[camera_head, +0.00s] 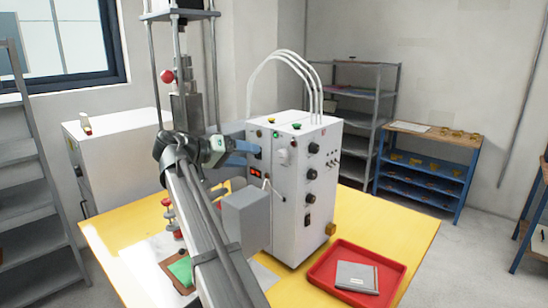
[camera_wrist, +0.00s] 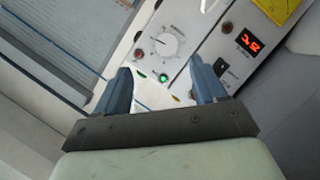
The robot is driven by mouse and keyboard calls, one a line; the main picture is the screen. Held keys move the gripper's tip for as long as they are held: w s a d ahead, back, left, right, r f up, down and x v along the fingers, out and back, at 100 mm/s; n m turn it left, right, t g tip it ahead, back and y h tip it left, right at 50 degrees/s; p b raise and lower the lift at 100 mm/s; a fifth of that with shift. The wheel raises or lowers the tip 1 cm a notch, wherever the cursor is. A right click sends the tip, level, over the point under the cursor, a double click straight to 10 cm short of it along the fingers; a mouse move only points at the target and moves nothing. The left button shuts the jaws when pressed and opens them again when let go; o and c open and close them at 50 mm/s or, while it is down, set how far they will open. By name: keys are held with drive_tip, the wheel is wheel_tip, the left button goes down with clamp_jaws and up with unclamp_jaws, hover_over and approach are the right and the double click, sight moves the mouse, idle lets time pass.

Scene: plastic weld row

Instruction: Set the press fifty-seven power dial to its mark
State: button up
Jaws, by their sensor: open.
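A white press cabinet (camera_head: 290,225) stands on the yellow table in the head view. In the wrist view, a round pale dial (camera_wrist: 163,43) with a dark pointer line and printed scale sits on its panel. The label and any target mark are too small to read. A white knob (camera_head: 284,156) in the head view looks like the same dial. My gripper (camera_wrist: 160,66) is open and empty. In the wrist view its blue fingers are spread on either side below the dial, apart from it. In the head view my gripper (camera_head: 243,148) is at the cabinet's upper left.
A lit green lamp (camera_wrist: 163,78) and a red display (camera_wrist: 250,40) flank the dial. Several black knobs (camera_head: 314,148) are on the cabinet's side. A grey box (camera_head: 245,220) stands before the cabinet. A red tray (camera_head: 325,292) is at the front right.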

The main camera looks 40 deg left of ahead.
sight(278, 157)
drive_tip(key=x, duration=0.3)
drive_tip(key=a+x, duration=0.1)
drive_tip(key=x, duration=0.7)
drive_tip(key=shift+w+a, duration=0.25)
drive_tip(key=shift+w, duration=0.1)
drive_tip(key=shift+r, duration=0.1)
drive_tip(key=c, duration=1)
drive_tip(key=shift+c, duration=0.2)
